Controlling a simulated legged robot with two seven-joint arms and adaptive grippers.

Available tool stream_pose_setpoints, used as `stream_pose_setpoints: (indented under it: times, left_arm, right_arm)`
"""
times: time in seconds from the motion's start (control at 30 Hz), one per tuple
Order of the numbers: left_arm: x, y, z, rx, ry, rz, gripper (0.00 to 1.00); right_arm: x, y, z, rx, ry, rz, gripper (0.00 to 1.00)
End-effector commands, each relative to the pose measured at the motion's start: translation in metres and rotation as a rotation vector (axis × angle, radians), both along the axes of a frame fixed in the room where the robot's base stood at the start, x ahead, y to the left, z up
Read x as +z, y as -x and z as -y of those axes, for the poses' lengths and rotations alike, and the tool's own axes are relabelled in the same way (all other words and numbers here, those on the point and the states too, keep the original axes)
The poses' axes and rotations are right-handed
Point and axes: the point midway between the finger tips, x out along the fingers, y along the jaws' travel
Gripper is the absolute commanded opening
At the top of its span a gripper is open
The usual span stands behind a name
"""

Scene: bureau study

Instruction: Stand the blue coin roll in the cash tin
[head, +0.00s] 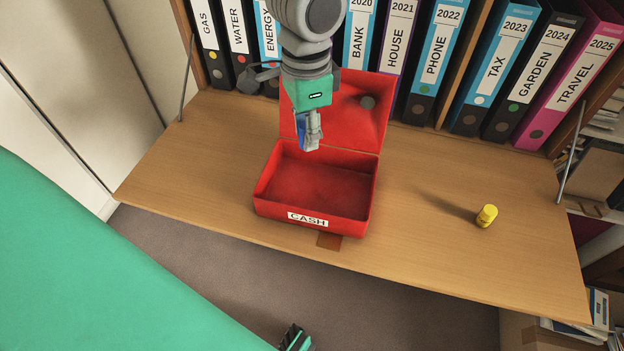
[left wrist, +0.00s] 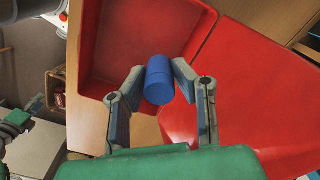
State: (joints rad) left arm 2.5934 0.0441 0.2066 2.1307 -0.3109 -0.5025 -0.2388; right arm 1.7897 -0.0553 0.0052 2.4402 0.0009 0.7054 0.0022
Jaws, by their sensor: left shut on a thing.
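The red cash tin (head: 313,190) stands open on the wooden desk flap, its lid (head: 352,112) raised at the back. The tin's floor looks bare. My left gripper (head: 310,142) hangs above the back part of the tin, pointing down. In the left wrist view its fingers (left wrist: 158,84) are shut on the blue coin roll (left wrist: 159,80), one on each side. The roll is clear of the tin's floor, with the red tin (left wrist: 135,40) beyond it. In the head view the fingers hide most of the roll.
A yellow roll-like piece (head: 487,216) stands on the desk flap (head: 425,205) to the right of the tin. A row of binders (head: 430,60) stands behind the tin and lid.

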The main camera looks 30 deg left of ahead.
Motion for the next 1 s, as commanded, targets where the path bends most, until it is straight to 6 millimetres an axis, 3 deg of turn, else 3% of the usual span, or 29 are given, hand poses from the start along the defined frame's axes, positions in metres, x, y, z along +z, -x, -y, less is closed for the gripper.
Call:
stream_pose_setpoints:
  times: [0.2, 0.4, 0.53, 0.8, 1.0]
  left_arm:
    - [0.001, 0.016, -0.003, -0.470, 0.006, -0.001, 0.00]
    - [0.002, 0.025, -0.004, -0.726, 0.012, -0.002, 0.00]
    - [-0.005, 0.027, -0.004, -0.787, 0.013, -0.005, 0.00]
    - [-0.053, 0.028, -0.004, -0.796, 0.013, -0.007, 0.00]
    - [-0.067, 0.028, -0.004, -0.796, 0.013, -0.004, 0.00]
  right_arm:
    - [-0.014, 0.001, 0.001, -0.001, 0.001, -0.002, 0.40]
    - [-0.019, 0.001, 0.001, -0.001, 0.001, -0.002, 0.40]
    - [-0.023, 0.001, 0.000, -0.001, 0.001, -0.002, 0.40]
    - [-0.037, 0.001, 0.000, -0.001, 0.000, -0.001, 0.40]
    - [-0.041, 0.001, 0.000, -0.001, 0.000, -0.001, 0.40]
